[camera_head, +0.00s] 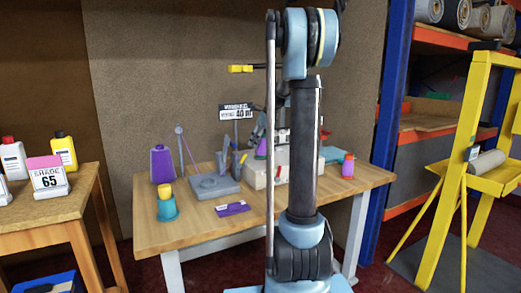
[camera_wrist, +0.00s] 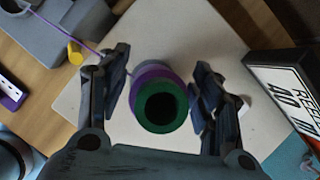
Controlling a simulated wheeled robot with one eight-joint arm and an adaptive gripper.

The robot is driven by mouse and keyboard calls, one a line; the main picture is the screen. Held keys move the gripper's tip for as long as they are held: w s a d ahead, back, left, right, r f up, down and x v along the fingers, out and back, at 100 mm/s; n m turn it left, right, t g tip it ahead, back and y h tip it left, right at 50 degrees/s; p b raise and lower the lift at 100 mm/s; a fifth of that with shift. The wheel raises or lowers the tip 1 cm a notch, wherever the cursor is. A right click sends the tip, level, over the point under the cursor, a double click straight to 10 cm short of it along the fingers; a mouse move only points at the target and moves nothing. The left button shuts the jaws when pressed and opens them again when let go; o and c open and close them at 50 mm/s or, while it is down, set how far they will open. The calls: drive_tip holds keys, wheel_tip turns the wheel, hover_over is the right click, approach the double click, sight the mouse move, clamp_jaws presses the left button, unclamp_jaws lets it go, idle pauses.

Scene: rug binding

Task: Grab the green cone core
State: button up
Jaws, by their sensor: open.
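The green cone core (camera_wrist: 160,107) shows in the wrist view as a green ring around a dark round hole. Purple thread (camera_wrist: 151,80) is wound around it. My gripper (camera_wrist: 162,82) is open, with one finger on each side of the cone and gaps visible between fingers and thread. In the head view a small purple cone (camera_head: 261,149) stands on the pale block (camera_head: 256,177) on the table, below my gripper (camera_head: 264,128). My arm hides part of the gripper and block there, and the green core is not clear.
A black-and-white sign (camera_wrist: 290,95) stands close on the right in the wrist view. Shelving (camera_head: 395,80) stands at right.

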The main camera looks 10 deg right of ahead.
drive_tip(key=shift+x, duration=0.9)
drive_tip(key=c, duration=1.3)
drive_tip(key=shift+o, duration=0.2)
drive_tip(key=shift+r, duration=0.1)
